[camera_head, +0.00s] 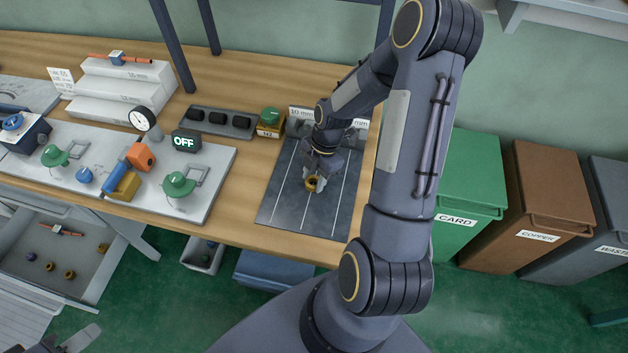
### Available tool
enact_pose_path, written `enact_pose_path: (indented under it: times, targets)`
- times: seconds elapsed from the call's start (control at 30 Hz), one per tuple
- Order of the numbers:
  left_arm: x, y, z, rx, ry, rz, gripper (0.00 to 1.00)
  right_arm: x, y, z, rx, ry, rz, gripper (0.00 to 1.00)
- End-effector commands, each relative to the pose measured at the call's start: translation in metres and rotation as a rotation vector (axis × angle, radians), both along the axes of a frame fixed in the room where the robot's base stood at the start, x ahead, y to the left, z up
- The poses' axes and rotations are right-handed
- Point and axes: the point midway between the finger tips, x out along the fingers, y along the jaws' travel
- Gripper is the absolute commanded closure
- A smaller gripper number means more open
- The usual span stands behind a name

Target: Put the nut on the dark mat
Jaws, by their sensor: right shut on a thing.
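A brass-coloured nut (311,184) is between the fingertips of my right gripper (314,183), which is shut on it. The nut is over the dark mat (280,209), a grey sheet with white lines at the right end of the bench. I cannot tell whether the nut touches the mat. Part of the mat is hidden behind my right arm. My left gripper (80,339) shows only in part at the bottom left corner, away from the bench top, and its jaws cannot be made out.
A grey board (224,170) with green knobs, a gauge and an OFF display (186,141) lies left of the mat. A black-slotted tray (218,122) is behind. An open drawer (48,256) holds several small parts. Bins, including a green one (470,183), stand at right.

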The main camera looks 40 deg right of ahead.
Motion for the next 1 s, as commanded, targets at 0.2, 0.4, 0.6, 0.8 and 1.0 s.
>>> enact_pose_path:
  times: [0.2, 0.4, 0.6, 0.8, 1.0]
  targets:
    - [0.0, 0.0, -0.001, 0.0, 0.0, 0.0, 0.64, 0.001, 0.0, -0.003, -0.001, -0.002, 0.0, 0.88]
    - [0.0, 0.0, -0.005, 0.0, 0.0, 0.0, 0.64, 0.0, 0.0, -0.006, -0.001, -0.002, -0.001, 0.59]
    - [0.0, 0.0, -0.004, 0.0, 0.0, 0.0, 0.64, 0.0, 0.0, -0.005, 0.0, -0.001, 0.0, 0.4]
    - [0.0, 0.0, -0.004, 0.0, 0.0, 0.0, 0.64, 0.0, 0.0, -0.005, 0.0, -0.001, 0.0, 0.4]
    - [0.0, 0.0, -0.003, 0.0, -0.001, 0.0, 0.64, 0.002, -0.004, 0.009, -0.003, -0.006, -0.002, 0.4]
